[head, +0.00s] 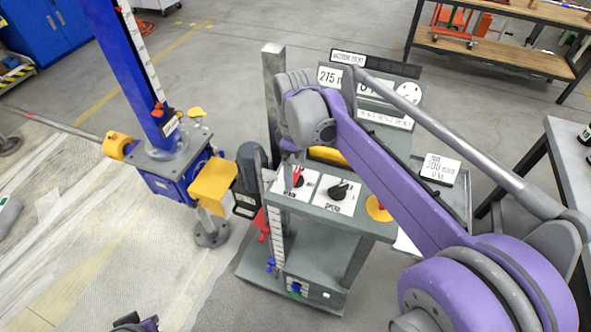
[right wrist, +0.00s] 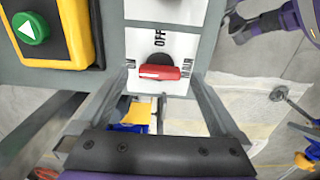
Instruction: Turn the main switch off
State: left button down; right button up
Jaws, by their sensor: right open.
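The main switch is a red bar knob (head: 297,177) on a white plate on the console's sloped face, left of the black speed knob (head: 339,191). In the right wrist view the red bar (right wrist: 159,72) lies crosswise on a dark round base. "OFF" is lettered above it, "MAIN" to its right; the lettering at left is partly hidden. My right gripper (right wrist: 155,84) is open, its fingers on either side of the knob; I cannot tell whether they touch. In the head view my wrist hides part of this area. My left gripper (head: 135,323) shows only slightly at the bottom edge.
A green start button (right wrist: 29,28) in a yellow housing is beside the switch plate. A blue screw jack (head: 166,170) stands left of the console (head: 345,222), with a yellow block (head: 212,181) between. A table (head: 572,150) is at right. Floor at left is mostly clear.

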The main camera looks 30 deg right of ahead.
jog(key=shift+w+f, duration=0.1)
jog(key=shift+f, duration=0.5)
jog(key=c, duration=1.4)
